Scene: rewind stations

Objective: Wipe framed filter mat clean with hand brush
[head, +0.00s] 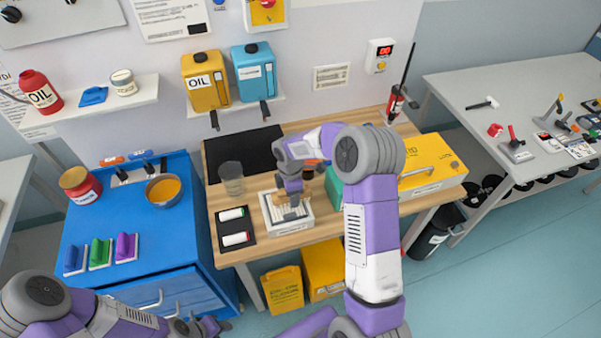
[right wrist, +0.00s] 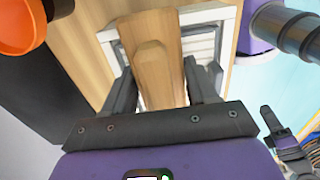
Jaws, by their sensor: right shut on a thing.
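The framed filter mat (head: 290,228) lies on the wooden workbench, a white tray-like frame with a pale ribbed inside. It also shows in the right wrist view (right wrist: 205,14), behind the brush. My right gripper (head: 291,200) is over the mat, shut on the wooden handle of the hand brush (right wrist: 152,70). The handle stands between the two fingers in the right wrist view. The brush's bristles are hidden, so I cannot tell whether they touch the mat. My left gripper (head: 208,327) is low in front of the blue cabinet, away from the mat; its fingers are unclear.
Left of the mat are a dark tray with two white rolls (head: 234,239) and a grey cup (head: 231,178). A black mat (head: 243,151) lies behind. A yellow case (head: 432,163) stands to the right. The blue cabinet (head: 142,230) holds colored brushes and an orange-filled bowl (head: 163,190).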

